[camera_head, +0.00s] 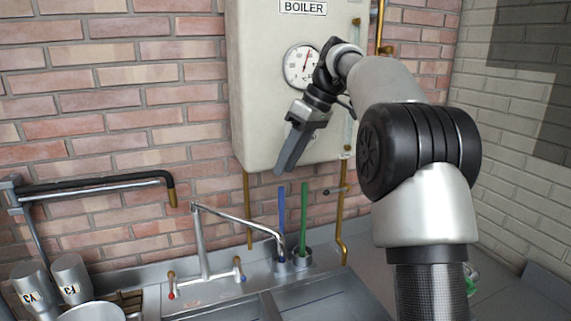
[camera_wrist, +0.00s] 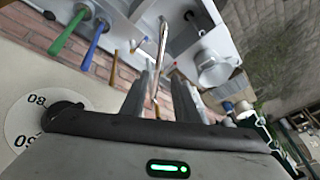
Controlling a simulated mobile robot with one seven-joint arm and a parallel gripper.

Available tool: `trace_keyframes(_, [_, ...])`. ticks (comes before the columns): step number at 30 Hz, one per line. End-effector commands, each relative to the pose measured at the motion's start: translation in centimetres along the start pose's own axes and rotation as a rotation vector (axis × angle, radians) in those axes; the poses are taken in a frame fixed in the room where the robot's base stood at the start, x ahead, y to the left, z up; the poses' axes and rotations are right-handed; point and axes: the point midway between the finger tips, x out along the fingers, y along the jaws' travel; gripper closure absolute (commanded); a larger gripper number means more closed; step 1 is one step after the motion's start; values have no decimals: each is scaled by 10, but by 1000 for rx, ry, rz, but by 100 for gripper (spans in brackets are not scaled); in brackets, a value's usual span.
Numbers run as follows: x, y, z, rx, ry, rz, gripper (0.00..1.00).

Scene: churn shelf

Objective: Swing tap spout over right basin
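The tap (camera_head: 203,245) is a chrome mixer with an upright column and a red and a blue mark on its handles. Its long thin spout (camera_head: 237,219) slants down to the right, ending in front of the two utensil cups in the picture. The right basin (camera_head: 325,300) is a dark recess at the bottom edge, partly cut off. I cannot tell whether the spout end is over it. My gripper (camera_head: 282,168) is in front of the boiler, above the spout and apart from it. In the wrist view its fingers (camera_wrist: 165,78) stand apart with nothing between them; the spout (camera_wrist: 162,42) shows beyond.
The white boiler (camera_head: 255,100) with a round gauge hangs close behind my gripper. Blue (camera_head: 281,210) and green (camera_head: 303,215) handles stand upright in the cups. Brass pipes run down the brick wall. A dark wall pipe (camera_head: 100,186) and labelled grey cups (camera_head: 70,280) are at the left.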

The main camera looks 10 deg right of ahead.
Motion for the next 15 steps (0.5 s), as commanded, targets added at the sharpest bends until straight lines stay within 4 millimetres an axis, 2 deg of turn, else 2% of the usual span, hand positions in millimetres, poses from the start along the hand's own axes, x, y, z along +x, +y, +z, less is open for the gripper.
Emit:
trace_keyframes(1, [5,-4,-2,-1,-7,9,81])
trace_keyframes(4, [27,-23,-7,10,-48,79,98])
trace_keyframes(5, [36,-32,-8,15,-64,115,100])
trace_keyframes(9, [73,-77,-9,15,-101,336,100])
trace_keyframes(15, [96,-125,-4,-46,-23,564,100])
